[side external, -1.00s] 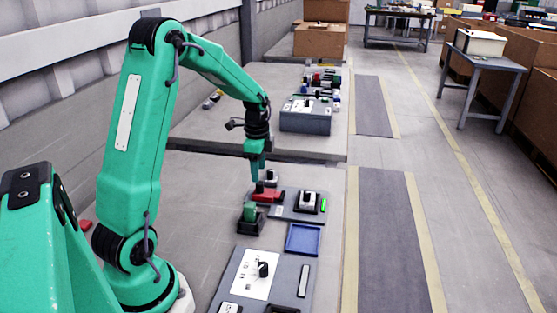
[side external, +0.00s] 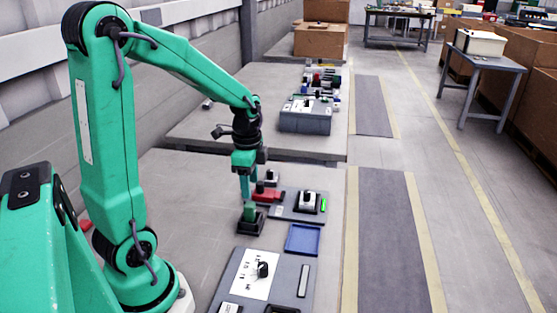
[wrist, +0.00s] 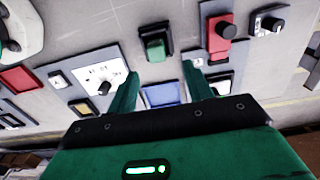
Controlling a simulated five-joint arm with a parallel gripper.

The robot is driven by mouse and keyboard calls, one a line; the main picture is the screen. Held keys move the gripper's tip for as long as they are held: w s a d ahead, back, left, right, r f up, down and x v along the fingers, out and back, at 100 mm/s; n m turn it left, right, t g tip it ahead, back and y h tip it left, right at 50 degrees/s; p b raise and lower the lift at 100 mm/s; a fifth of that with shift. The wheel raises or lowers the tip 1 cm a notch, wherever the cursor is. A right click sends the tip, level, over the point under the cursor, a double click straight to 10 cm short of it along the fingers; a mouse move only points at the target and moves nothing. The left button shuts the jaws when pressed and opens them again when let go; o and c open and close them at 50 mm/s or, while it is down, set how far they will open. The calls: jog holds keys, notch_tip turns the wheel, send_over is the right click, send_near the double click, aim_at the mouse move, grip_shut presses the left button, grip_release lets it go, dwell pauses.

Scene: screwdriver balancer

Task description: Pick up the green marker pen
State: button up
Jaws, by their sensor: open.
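No pen shape is clear in either view. A green block (side external: 249,211) sits upright in a black holder (side external: 250,224) on the bench; I cannot tell if it is the green marker pen. It also shows in the wrist view (wrist: 155,50), beyond my fingertips and roughly between them. A small bright green strip (side external: 323,205) is at the right end of a grey panel. My gripper (side external: 244,198) points down just behind the green block in the side view, and contact cannot be judged. In the wrist view my gripper (wrist: 162,70) is open with nothing between the fingers.
A red block (side external: 267,195) lies close right of my gripper. A black-and-white switch (side external: 308,202) is further right. A blue tray (side external: 303,239) and a grey panel with a black knob (side external: 263,269) are in front. Bare bench lies left of the green block.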

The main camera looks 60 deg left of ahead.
aim_at(249, 204)
jog(key=shift+s+d, duration=0.2)
jog(key=shift+s, duration=0.05)
jog(key=shift+f, duration=1.25)
jog(key=shift+f, duration=0.1)
jog(key=shift+a+f, duration=0.1)
jog(key=shift+f, duration=2.4)
jog(key=c, duration=1.1)
